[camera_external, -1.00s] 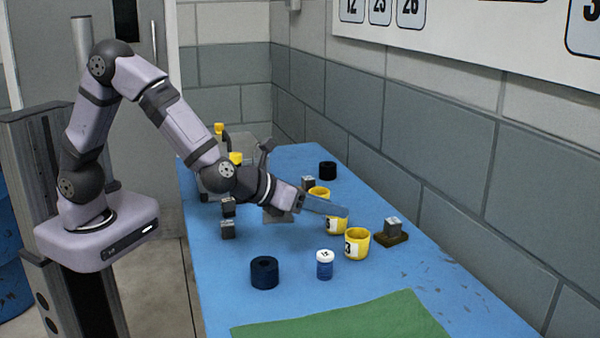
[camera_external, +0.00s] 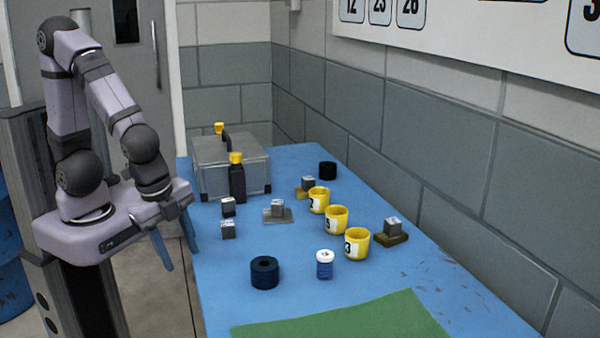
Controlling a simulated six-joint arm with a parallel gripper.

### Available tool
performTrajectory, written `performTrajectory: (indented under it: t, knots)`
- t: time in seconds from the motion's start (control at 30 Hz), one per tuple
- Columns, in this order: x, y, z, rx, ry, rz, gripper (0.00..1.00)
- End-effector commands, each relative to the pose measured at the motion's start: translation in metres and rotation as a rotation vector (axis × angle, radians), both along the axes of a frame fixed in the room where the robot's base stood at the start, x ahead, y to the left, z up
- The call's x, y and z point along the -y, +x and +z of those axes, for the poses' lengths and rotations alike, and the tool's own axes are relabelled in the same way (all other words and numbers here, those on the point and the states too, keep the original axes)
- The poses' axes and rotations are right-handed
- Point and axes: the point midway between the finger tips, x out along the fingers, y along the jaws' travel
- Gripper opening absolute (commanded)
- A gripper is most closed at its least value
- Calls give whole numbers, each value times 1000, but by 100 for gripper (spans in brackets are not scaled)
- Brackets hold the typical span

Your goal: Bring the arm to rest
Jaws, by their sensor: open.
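My arm is folded back over its base at the left. My gripper (camera_external: 178,252) points down beside the left edge of the blue table (camera_external: 215,290). Its two blue fingers are apart with nothing between them. It is clear of everything standing on the table.
Three yellow numbered cups (camera_external: 336,219) stand in a row. Around them are small metal blocks (camera_external: 228,230), some on plates, dark rings (camera_external: 264,272), a white-capped jar (camera_external: 324,264) and a green mat (camera_external: 345,318). A grey case (camera_external: 230,165) and black bottle (camera_external: 238,183) stand farther back.

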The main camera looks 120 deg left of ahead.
Motion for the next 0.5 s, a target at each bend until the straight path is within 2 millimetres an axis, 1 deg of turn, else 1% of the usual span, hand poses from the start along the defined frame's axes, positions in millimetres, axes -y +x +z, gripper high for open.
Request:
performTrajectory:
  t: [0.1, 0.23, 0.3, 0.37, 0.47, 0.5]
  knots:
    - [18, -11, -7, -11, -62, 76, 43]
    - [35, -22, -14, -25, -126, 161, 43]
    - [41, -28, -21, -33, -162, 212, 43]
    - [39, -33, -33, -36, -186, 260, 43]
    - [28, -37, -46, -30, -201, 300, 43]
    - [30, -36, -27, -29, -201, 292, 43]
